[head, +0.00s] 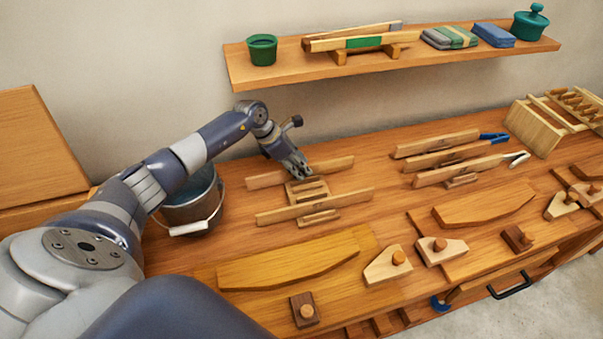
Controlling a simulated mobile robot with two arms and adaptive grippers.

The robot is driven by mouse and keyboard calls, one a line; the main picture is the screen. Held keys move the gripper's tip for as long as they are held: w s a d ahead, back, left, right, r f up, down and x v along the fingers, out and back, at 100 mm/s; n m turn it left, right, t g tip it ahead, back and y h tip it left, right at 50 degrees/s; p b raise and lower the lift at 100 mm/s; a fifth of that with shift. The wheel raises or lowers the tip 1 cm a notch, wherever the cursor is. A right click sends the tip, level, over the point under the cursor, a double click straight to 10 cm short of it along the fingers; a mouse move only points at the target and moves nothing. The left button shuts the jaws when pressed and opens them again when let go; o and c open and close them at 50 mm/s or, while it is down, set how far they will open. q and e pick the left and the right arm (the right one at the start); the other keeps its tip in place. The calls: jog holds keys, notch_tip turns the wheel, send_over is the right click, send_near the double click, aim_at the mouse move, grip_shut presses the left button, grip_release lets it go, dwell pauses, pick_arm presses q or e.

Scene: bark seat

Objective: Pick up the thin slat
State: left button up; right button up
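Several narrow pale wooden slats lie on the workbench, and I cannot tell by thickness which is the thin slat. One slat (262,181) lies under my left gripper (302,174), which hides its middle. A second slat (345,199) lies parallel in front of it, raised on a small block. My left gripper points down at the back slat's middle. Its fingers are too small and overlapped to show whether they are open or shut, or touch the slat. More slats (437,143) lie to the right, with blue-handled and white-handled tools beside them. My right gripper is not in view.
A metal bucket (187,209) stands left of the slats, under my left arm. Curved boards (285,268) and knobbed wooden blocks (388,265) lie at the front. A wall shelf (400,62) with a green pot overhangs the back. A wooden rack (535,128) stands right.

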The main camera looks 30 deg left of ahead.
pick_arm(q)
jog(key=shift+f, duration=0.15)
grip_shut()
jog(key=shift+r, duration=0.2)
